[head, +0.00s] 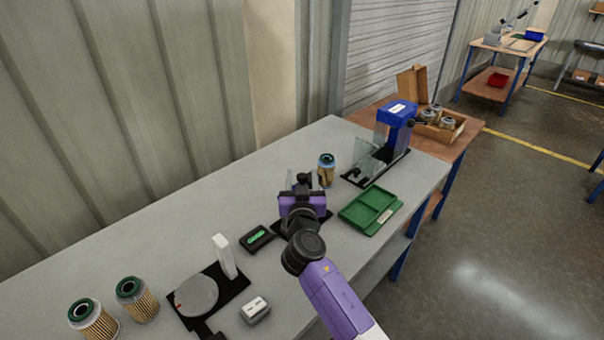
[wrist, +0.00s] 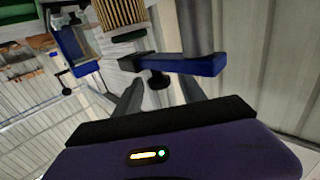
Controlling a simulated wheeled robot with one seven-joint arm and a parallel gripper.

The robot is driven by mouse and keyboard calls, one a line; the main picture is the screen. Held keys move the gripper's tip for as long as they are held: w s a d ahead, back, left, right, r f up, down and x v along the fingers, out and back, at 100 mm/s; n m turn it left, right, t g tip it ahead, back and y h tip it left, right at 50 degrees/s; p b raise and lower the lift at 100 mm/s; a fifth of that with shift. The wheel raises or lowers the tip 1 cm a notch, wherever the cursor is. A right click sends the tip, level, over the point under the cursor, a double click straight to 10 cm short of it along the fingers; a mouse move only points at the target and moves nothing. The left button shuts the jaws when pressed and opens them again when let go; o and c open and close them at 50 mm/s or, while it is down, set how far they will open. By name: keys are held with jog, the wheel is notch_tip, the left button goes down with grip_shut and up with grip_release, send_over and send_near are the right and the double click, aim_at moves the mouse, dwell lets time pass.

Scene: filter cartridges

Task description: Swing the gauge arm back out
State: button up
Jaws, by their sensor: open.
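In the wrist view a blue bar, which looks like the gauge arm (wrist: 200,66), runs left from a grey post (wrist: 196,25) to a black end piece. A black knob (wrist: 158,80) sticks out of the bar towards me. My gripper (wrist: 160,92) is open, its two grey fingers on either side of the knob and apart from it. A pleated filter cartridge (wrist: 119,14) shows beside the bar's black end; I cannot tell whether they touch. In the head view my purple gripper (head: 303,184) hides most of the gauge stand, leaving part of its black base (head: 321,221) visible.
A black box with a green readout (head: 257,238) lies left of the gripper. A green tray (head: 350,216) lies to its right. A filter (head: 327,172) and a blue press (head: 396,113) stand behind. A round plate (head: 197,295) and two filters (head: 137,300) are front left.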

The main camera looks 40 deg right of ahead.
jog(key=shift+w+d, duration=0.2)
grip_shut()
dwell(1.4)
